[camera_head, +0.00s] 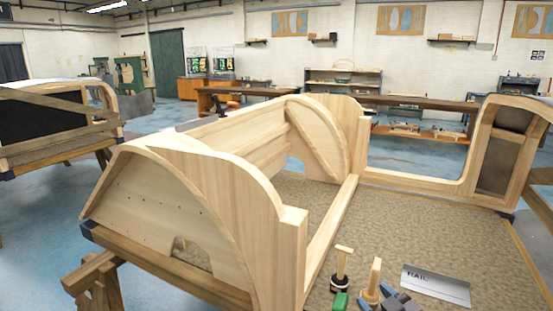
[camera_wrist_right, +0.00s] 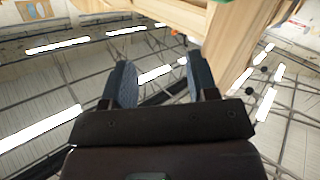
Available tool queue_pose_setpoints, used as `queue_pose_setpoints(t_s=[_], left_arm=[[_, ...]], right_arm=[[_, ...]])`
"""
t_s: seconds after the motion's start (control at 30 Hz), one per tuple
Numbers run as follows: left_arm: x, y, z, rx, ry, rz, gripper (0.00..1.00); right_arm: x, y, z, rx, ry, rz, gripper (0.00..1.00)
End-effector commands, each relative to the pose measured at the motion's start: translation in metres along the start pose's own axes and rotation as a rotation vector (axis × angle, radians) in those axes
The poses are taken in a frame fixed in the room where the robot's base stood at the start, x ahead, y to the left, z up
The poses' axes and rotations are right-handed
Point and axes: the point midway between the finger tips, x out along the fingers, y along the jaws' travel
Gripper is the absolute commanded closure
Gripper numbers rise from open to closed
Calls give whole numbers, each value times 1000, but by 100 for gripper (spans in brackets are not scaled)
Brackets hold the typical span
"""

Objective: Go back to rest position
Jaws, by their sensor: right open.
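My right gripper (camera_head: 395,300) shows only in part at the bottom edge of the head view, beside the small tools. In the right wrist view my right gripper (camera_wrist_right: 160,82) has its two dark fingers apart, with nothing between them. That view looks up past the fingers at the ceiling lights, with pale wood (camera_wrist_right: 236,35) at its top right. My left gripper is in neither view.
A pale wooden bodyframe (camera_head: 235,190) stands on the bench, its curved end at left. Wooden-handled tools (camera_head: 341,264), a green item (camera_head: 340,301) and a metal plate (camera_head: 436,284) marked "RAIL" lie near my right gripper. Another frame (camera_head: 60,130) stands at left.

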Motion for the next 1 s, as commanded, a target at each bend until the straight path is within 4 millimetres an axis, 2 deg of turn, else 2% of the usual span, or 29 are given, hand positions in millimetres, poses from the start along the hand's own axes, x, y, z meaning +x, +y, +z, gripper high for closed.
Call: queue_pose_setpoints(t_s=[0.03,0.27,0.4,0.5,0.6,0.7,0.8,1.0], left_arm=[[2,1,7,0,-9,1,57],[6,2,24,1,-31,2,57],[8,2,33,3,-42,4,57],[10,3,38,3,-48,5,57],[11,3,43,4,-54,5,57],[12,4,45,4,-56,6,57],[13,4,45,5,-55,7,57],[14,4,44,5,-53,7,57]], right_arm=[[-13,-8,25,37,-23,17,46],[-76,-33,109,137,-147,97,46],[-122,-53,162,209,-266,137,46],[-155,-68,196,259,-348,158,46],[-183,-82,221,295,-418,170,46],[-202,-92,236,314,-463,174,46],[-213,-96,243,319,-487,175,46],[-215,-96,245,320,-493,175,46]])
